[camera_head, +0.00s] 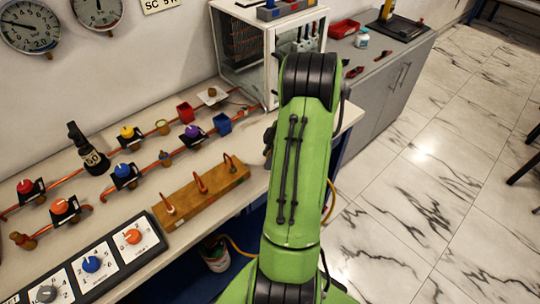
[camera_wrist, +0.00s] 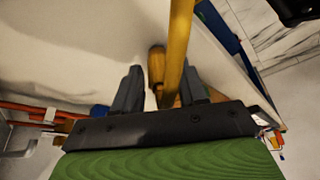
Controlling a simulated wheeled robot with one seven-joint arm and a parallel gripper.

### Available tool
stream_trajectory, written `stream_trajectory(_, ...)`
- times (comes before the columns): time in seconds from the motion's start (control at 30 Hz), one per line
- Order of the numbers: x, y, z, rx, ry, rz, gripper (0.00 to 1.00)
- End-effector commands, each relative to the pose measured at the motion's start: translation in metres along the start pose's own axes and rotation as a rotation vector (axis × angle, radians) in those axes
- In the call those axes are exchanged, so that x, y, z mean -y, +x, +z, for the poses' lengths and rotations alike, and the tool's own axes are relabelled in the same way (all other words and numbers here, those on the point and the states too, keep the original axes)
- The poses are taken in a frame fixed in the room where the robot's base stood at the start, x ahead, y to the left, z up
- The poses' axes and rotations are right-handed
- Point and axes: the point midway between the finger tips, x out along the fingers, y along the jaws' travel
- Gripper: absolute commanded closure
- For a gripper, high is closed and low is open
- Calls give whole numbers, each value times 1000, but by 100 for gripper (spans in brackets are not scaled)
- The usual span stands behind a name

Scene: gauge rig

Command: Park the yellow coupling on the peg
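The wooden block (camera_head: 225,184) on the bench carries three upright copper pegs, the middle one (camera_head: 201,184) among them. A thick yellow hose-like length (camera_wrist: 177,45) runs down between the fingers, close to the right one. An orange-brown cylinder (camera_wrist: 157,66) shows beside it, near the left finger. I cannot tell which part is the coupling, or whether the fingers press on anything.
Pipes with coloured valve knobs, such as the blue one (camera_head: 122,170), cross the bench left of the block. A panel of dials (camera_head: 91,264) lies at the front. A glass-sided cabinet (camera_head: 240,60) stands behind. A bucket (camera_head: 215,256) is below the bench. Marble floor lies open at right.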

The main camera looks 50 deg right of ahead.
Motion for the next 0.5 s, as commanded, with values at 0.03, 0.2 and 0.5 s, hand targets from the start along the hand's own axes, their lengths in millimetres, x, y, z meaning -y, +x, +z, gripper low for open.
stream_trajectory(0.03, 0, 0, 0, 0, 0, 0, 51)
stream_trajectory(0.2, 0, 0, 0, 0, 0, 0, 29)
stream_trajectory(0.5, 0, -5, 0, 0, 1, 2, 29)
